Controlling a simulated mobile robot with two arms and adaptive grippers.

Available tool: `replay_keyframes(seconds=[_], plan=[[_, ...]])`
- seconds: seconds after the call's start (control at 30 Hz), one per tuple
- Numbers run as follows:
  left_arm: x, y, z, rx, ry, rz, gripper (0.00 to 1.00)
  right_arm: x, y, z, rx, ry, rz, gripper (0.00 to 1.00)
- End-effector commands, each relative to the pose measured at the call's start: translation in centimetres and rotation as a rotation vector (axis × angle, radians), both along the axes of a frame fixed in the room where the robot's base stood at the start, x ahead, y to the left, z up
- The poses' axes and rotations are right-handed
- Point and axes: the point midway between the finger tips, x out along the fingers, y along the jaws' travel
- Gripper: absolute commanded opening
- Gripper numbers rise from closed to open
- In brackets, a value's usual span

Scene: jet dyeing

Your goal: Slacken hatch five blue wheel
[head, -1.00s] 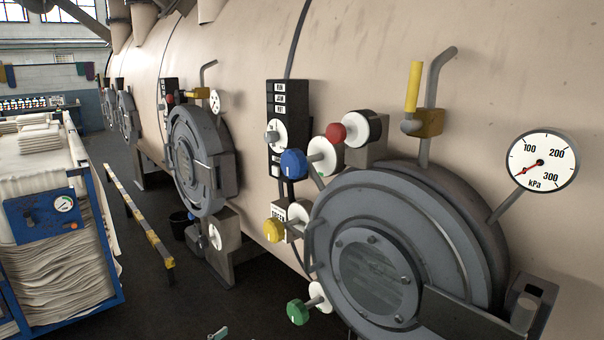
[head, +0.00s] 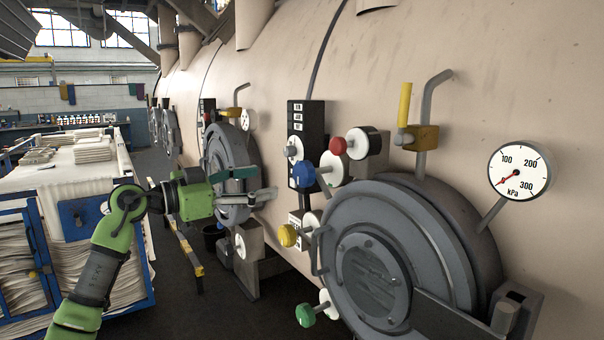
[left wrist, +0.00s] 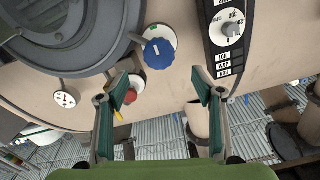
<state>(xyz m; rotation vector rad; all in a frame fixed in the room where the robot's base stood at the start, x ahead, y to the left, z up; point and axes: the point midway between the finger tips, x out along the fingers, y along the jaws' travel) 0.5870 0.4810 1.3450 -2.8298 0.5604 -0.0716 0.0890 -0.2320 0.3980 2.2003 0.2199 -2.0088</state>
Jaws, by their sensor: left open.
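The blue wheel (head: 304,171) sits on a white round disc on the vessel wall, left of the near hatch (head: 375,265). It also shows in the left wrist view (left wrist: 158,52), just above the gap between the fingertips. No hatch number is legible. My left gripper (head: 261,183) is open and empty, left of the blue wheel in the head view and apart from it. Its two teal fingers also show in the left wrist view (left wrist: 162,90). My right gripper is out of view.
A red wheel (head: 338,146), yellow wheel (head: 288,235) and green wheel (head: 306,314) are close by. A black panel (head: 305,125) stands behind the blue wheel. A pressure gauge (head: 519,171) is at right. A blue trolley (head: 85,214) with fabric is at left.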

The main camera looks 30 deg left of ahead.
Motion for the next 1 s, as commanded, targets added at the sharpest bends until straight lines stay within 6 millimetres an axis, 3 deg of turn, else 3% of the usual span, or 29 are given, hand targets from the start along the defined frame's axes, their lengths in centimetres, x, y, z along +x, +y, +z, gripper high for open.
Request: replay_keyframes(seconds=[0.2,0.5,0.7,1.0], plan=[[4.2,-1.8,0.7,-0.006,-0.003,-0.003,0.61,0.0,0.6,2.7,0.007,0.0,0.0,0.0],[9.3,-3.9,0.4,-0.004,-0.003,-0.003,0.61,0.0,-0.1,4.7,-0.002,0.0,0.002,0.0],[10.7,-4.5,0.2,-0.002,-0.002,-0.002,0.61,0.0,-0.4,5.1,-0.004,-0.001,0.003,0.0],[10.9,-4.5,0.0,0.0,-0.002,-0.001,0.61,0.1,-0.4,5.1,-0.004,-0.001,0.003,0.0]])
